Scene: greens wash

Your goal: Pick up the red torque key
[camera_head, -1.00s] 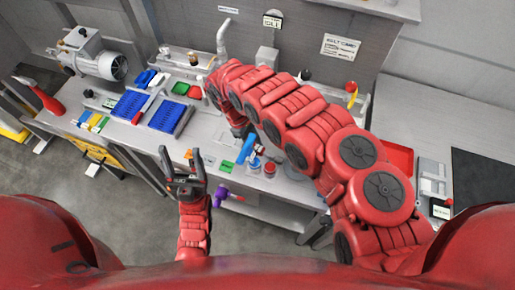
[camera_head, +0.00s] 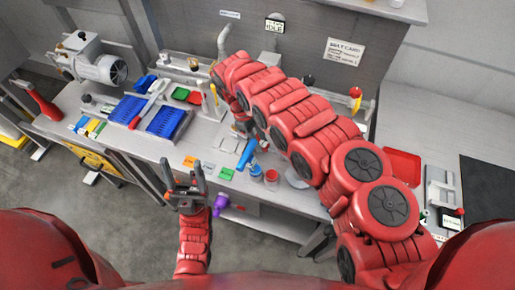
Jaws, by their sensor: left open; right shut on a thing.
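A long silver tool with a red end (camera_head: 134,123) lies between the two blue trays on the bench; it may be the red torque key, but it is too small to be sure. My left gripper (camera_head: 185,179) is open and empty, fingers upward, in front of the bench's near edge and apart from that tool. My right gripper (camera_head: 242,129) is at the bench's middle, its fingers partly hidden by my arm. It appears shut on a blue tool (camera_head: 247,153), which shows just below it.
Blue trays (camera_head: 164,123) lie left of centre. A grey pump (camera_head: 97,68) and a red-handled item (camera_head: 44,102) are at left. A red tray (camera_head: 402,166) is at right. A purple item (camera_head: 221,203) hangs below the front edge.

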